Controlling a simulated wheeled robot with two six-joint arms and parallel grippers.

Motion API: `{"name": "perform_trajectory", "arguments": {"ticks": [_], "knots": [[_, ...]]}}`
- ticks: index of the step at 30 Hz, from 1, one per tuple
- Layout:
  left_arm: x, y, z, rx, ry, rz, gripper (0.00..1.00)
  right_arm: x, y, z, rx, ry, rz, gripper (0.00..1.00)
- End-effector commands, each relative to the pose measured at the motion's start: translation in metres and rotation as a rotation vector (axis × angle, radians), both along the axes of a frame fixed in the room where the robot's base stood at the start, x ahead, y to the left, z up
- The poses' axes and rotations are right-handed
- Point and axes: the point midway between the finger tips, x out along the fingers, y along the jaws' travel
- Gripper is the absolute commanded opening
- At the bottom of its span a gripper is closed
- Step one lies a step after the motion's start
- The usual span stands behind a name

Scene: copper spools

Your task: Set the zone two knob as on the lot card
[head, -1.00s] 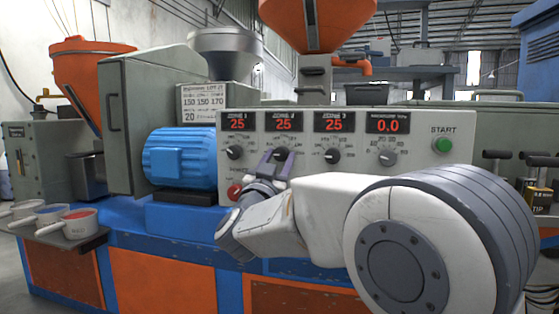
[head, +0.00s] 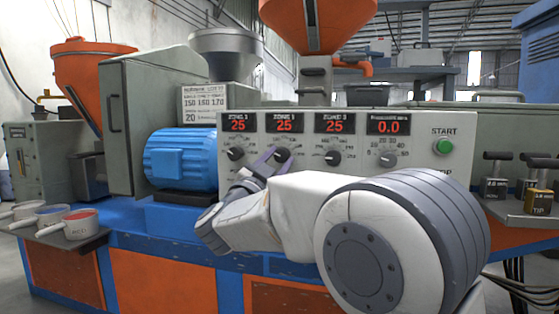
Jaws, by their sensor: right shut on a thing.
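The zone two knob (head: 283,154) is the second dark round knob on the grey control panel (head: 351,183), under a red display (head: 285,123) reading 25. My right gripper (head: 271,158) is shut on the zone two knob, its purple-grey fingers reaching up to it from the lower left. The fingers and wrist hide part of the dial. The lot card (head: 198,104) is a white card left of the panel, with 150 150 170 and 20 readable on it. My left gripper is not in view.
The zone one knob (head: 235,154) and zone three knob (head: 333,158) sit close on either side. A fourth knob (head: 388,160) and a green START button (head: 443,146) are farther right. A blue motor (head: 180,158) stands left of the panel.

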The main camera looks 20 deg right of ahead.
Motion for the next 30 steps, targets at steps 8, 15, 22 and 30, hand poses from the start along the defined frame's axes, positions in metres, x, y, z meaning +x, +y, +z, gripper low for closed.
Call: {"name": "perform_trajectory", "arguments": {"ticks": [8,15,22,30], "knots": [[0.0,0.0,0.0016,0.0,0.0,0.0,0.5,0.0,0.0007,-0.0011,0.091,-0.058,-0.002,0.0],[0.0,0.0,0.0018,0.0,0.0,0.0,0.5,-0.0001,0.0006,-0.0011,0.112,-0.072,-0.003,0.0],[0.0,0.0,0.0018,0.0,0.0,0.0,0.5,-0.0002,0.0004,-0.0012,0.112,-0.072,-0.003,0.0],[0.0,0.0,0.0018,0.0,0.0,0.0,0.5,0.0,0.0004,-0.0006,0.11,-0.072,-0.002,0.74]]}}
